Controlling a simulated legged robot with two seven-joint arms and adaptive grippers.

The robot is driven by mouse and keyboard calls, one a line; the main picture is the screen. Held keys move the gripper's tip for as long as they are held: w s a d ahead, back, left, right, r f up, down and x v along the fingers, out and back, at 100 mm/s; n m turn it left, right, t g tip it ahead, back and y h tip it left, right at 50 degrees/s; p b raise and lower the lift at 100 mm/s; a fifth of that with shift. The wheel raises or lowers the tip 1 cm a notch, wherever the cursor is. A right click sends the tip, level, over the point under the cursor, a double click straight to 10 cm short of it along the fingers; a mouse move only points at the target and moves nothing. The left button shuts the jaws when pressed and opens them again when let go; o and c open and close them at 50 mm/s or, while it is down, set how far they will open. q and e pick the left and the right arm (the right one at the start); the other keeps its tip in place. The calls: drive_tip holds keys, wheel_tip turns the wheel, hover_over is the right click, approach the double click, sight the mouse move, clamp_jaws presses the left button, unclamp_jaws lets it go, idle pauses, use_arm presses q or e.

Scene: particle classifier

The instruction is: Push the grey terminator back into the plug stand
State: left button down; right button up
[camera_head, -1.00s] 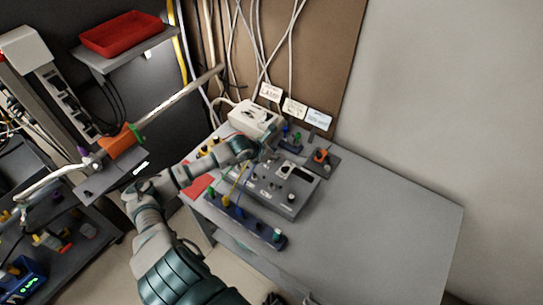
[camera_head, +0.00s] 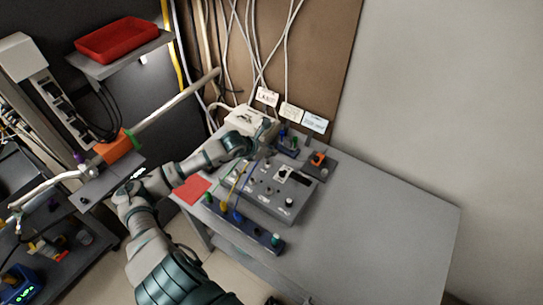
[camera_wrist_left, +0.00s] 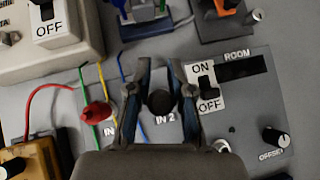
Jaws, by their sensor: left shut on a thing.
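My left gripper (camera_head: 267,129) is near the white box at the back of the table. In the left wrist view its two fingers (camera_wrist_left: 160,82) are shut on a dark, round-topped piece, which looks like the grey terminator (camera_wrist_left: 160,103). The "IN 2" label of the grey control box (camera_wrist_left: 236,128) shows below it. A small blue stand with plugs (camera_head: 288,146), which looks like the plug stand, is behind the control box, just right of my gripper. It is partly cut off at the top of the wrist view (camera_wrist_left: 150,27). My right gripper is not in view.
A long blue rack (camera_head: 258,232) with several coloured plugs lies in front of the control box. A white box (camera_head: 243,121) and an orange-topped device (camera_head: 318,160) stand nearby. Thin coloured wires (camera_wrist_left: 95,110) run beside my fingers. The right side of the table (camera_head: 390,225) is clear.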

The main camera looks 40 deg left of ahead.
use_arm(q)
drive_tip(key=s, duration=0.2)
drive_tip(key=shift+s+a+f, duration=0.1)
drive_tip(key=shift+s+f, duration=0.05)
drive_tip(key=shift+s, duration=0.25)
drive_tip(key=s+p, duration=0.1)
drive_tip(key=s, duration=0.1)
drive_tip(key=s+p, duration=0.1)
drive_tip(key=s, duration=0.1)
drive_tip(key=s+r+p, duration=0.1)
drive_tip(key=s, duration=0.1)
drive_tip(key=shift+a, duration=0.25)
drive_tip(key=s+p, duration=0.1)
drive_tip(key=s, duration=0.1)
drive_tip(key=s+a, duration=0.1)
drive_tip(key=s, duration=0.2)
drive_tip(key=shift+s+r+p, duration=0.2)
drive_tip(key=shift+s+p, duration=0.15)
drive_tip(key=shift+s+a, duration=0.15)
drive_tip(key=shift+s, duration=0.4)
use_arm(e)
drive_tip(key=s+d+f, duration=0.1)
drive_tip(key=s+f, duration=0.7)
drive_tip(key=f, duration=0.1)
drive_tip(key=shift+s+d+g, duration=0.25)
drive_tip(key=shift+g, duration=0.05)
